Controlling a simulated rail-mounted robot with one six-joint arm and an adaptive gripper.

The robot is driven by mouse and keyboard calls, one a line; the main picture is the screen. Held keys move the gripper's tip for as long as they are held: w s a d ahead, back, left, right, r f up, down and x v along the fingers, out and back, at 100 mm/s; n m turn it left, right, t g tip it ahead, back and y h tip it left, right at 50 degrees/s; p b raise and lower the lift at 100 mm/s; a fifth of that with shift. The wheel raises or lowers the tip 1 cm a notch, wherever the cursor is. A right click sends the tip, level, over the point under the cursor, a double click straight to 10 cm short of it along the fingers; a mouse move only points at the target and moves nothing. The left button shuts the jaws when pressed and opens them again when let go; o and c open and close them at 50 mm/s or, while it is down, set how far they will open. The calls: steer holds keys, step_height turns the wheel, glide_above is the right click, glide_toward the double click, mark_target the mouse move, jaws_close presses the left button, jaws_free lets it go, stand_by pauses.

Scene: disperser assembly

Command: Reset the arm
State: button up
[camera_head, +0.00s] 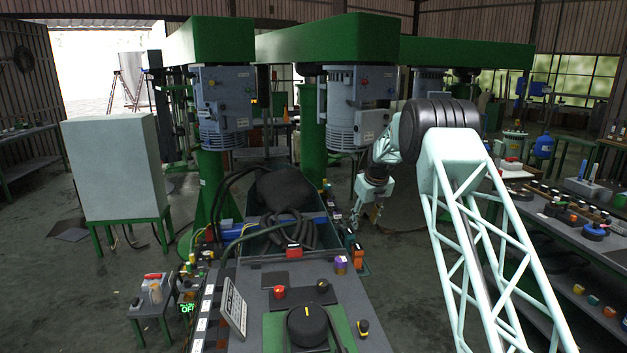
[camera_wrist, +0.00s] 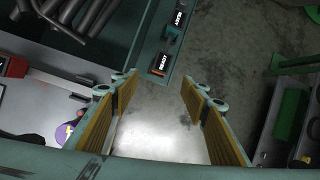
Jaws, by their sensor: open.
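My gripper (camera_head: 367,214) hangs at the end of my pale green lattice arm, right of the middle in the head view. It points downward beside the right edge of the grey machine console (camera_head: 270,322). In the wrist view my gripper (camera_wrist: 158,105) shows two yellow-padded fingers spread wide apart. Nothing is between the fingers; bare grey floor shows through the gap. Black labels (camera_wrist: 160,62), one reading READY, sit on the console edge just beyond the fingers.
Green dispersers with grey motors (camera_head: 358,105) stand behind. A pale cabinet (camera_head: 115,168) on a green stand is at the left. A workbench (camera_head: 585,245) with several small parts runs along the right. The console carries a black knob (camera_head: 307,326) and red button (camera_head: 279,292).

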steer(key=s+r+n+b, duration=0.1)
steer(key=s+r+n, duration=1.1)
steer(key=s+r, duration=1.45)
steer(key=s+r+n, duration=0.2)
steer(key=s, duration=0.5)
steer(key=s+r+n, duration=0.2)
steer(key=s+r, duration=0.1)
steer(key=s, duration=0.4)
steer(key=s+r+n+b, duration=0.15)
steer(key=s+n, duration=0.65)
steer(key=s, duration=1.6)
steer(key=s+f+n, duration=0.3)
steer(key=s+f, duration=0.1)
steer(key=s, duration=0.8)
steer(key=s+f+n+b, duration=0.1)
steer(key=s+f+n, duration=0.3)
steer(key=s, duration=0.7)
steer(key=shift+s+a+f+n+h, duration=0.15)
steer(key=shift+s+a+n+h, duration=0.1)
steer(key=shift+s+n+h, duration=0.1)
